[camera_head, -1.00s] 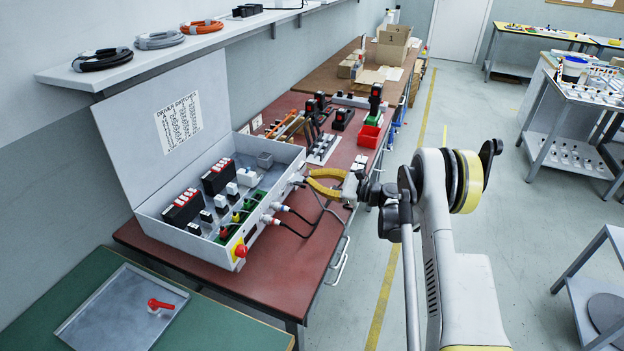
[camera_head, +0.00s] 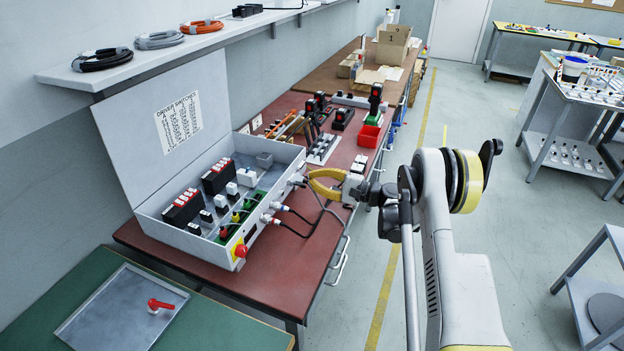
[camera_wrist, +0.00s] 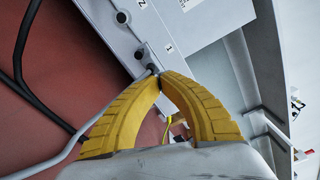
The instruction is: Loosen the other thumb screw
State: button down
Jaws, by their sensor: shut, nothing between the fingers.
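My gripper (camera_head: 309,181) has yellow curved fingers and is at the right side of the grey control box (camera_head: 190,243), above the red bench. In the wrist view my gripper (camera_wrist: 161,75) has its fingertips together, with nothing visible between them. The tips are right beside a small dark fitting (camera_wrist: 152,69) on the box wall, where a grey cable (camera_wrist: 105,112) ends. I cannot tell whether they touch it. A dark round knob (camera_wrist: 139,54) sits just beyond, near the printed "1". Another dark round knob (camera_wrist: 122,17) is farther up, near the "2". Which is the thumb screw is unclear.
Black cables (camera_head: 300,216) with white plugs leave the box's front near my gripper. A red bin (camera_head: 369,136) and several switch parts stand farther back on the red bench (camera_head: 275,282). A tray (camera_head: 110,312) with a red handle lies on the green bench. The aisle is clear.

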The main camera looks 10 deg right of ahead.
jog(key=shift+n, duration=0.3)
jog(key=c, duration=1.5)
grip_release()
jog(key=shift+c, duration=0.2)
jog(key=v, duration=1.2)
